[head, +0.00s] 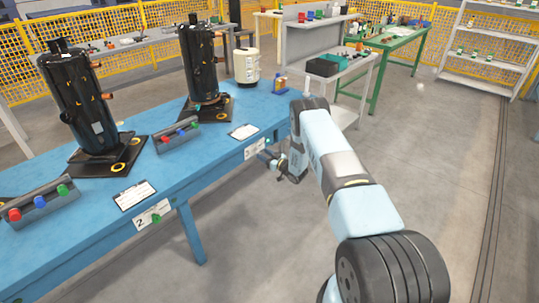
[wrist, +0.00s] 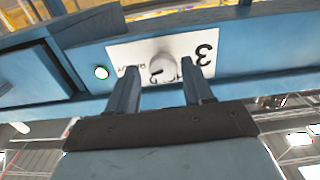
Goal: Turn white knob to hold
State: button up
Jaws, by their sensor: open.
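The white knob (wrist: 163,66) sits on a white label plate (wrist: 205,50) marked 3, which appears upside down in the wrist view. My gripper (wrist: 162,80) is open, with one finger to each side of the knob in the picture. I cannot tell whether the fingers touch it. Small lettering beside the knob is partly covered and hard to read. In the head view my gripper (head: 266,158) is at the front edge of the blue bench (head: 225,140), by the plate marked 3 (head: 254,149). The knob cannot be made out there.
A small round light with a green rim (wrist: 101,72) is beside the plate. Another plate, marked 2 (head: 148,216), is further left on the bench edge. Two black compressors (head: 80,100) (head: 199,65) and a clipboard (head: 243,131) are on the bench. Floor to the right is clear.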

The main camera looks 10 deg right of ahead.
jog(key=shift+o, duration=0.6)
jog(key=shift+s+d, duration=0.2)
jog(key=shift+d, duration=0.5)
jog(key=shift+o, duration=0.3)
jog(key=shift+s+d, duration=0.35)
jog(key=shift+d, duration=0.25)
jog(key=v, duration=1.3)
jog(key=shift+d, duration=0.15)
jog(key=v, duration=1.3)
jog(key=shift+s, duration=0.25)
